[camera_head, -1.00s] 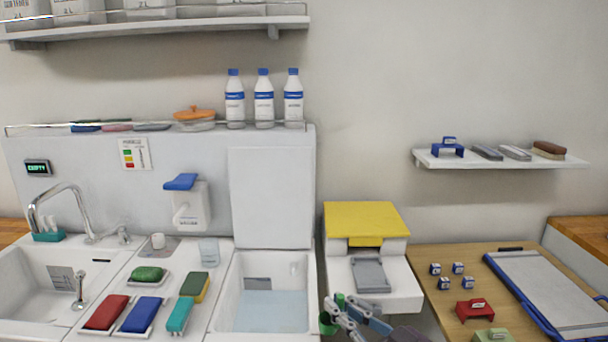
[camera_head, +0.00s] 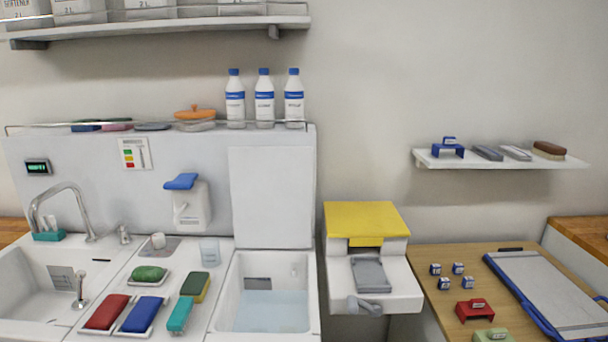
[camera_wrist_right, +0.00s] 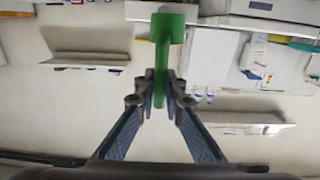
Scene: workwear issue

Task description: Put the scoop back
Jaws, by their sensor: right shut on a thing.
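My right gripper (camera_wrist_right: 168,88) is shut on the green scoop (camera_wrist_right: 168,28) in the right wrist view. The fingers close on the narrow green stem, and the wider green end stands out beyond the fingertips. The scoop appears clear of any surface there. Neither the scoop nor either gripper shows in the head view now. My left gripper is in no view.
The white machine with a yellow lid (camera_head: 365,217) stands beside the open basin (camera_head: 265,310). A grey handle (camera_head: 368,306) is at its front. The wooden table (camera_head: 430,320) holds small blue-and-white blocks and a clipboard-like board (camera_head: 550,290). A wall shelf (camera_head: 500,161) is above.

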